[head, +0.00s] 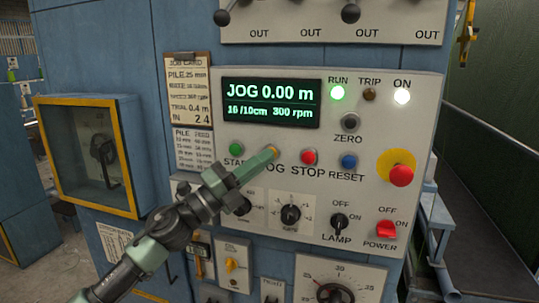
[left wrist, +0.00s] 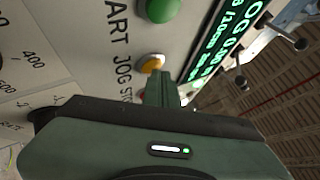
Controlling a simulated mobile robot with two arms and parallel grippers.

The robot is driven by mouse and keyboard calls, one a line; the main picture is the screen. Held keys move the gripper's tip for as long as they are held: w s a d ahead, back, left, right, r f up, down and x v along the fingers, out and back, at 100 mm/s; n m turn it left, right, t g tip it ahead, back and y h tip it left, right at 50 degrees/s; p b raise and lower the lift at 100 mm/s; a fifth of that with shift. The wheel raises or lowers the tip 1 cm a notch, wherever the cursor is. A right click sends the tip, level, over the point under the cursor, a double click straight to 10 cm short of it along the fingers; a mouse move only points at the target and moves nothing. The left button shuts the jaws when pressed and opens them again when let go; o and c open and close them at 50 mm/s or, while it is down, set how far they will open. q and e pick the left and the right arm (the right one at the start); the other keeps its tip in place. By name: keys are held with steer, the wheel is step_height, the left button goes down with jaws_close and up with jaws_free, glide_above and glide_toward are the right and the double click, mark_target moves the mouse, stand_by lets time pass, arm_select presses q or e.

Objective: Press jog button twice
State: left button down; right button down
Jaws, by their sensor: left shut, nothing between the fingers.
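The yellow jog button (left wrist: 152,63) shows in the left wrist view above its JOG label, partly covered by my fingertips. In the head view my left gripper (head: 266,158) hides most of it. My left gripper is shut and empty, with its tips at the button; I cannot tell whether they touch it. The gripper also shows in the left wrist view (left wrist: 166,88). The display (head: 270,103) reads JOG 0.00 m, 10/10cm and 300 rpm. My right gripper is not in view.
The green start button (head: 236,149) is left of the gripper, the red stop button (head: 309,157) right of it, then the blue reset button (head: 348,161). A red emergency knob (head: 401,175) sits on yellow. Dials (head: 291,215) lie below. The RUN lamp (head: 338,93) glows green.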

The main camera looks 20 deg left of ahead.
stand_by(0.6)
arm_select(q)
steer(key=shift+s+a, duration=0.1)
steer(key=shift+s, duration=0.65)
steer(key=s, duration=0.5)
stand_by(0.6)
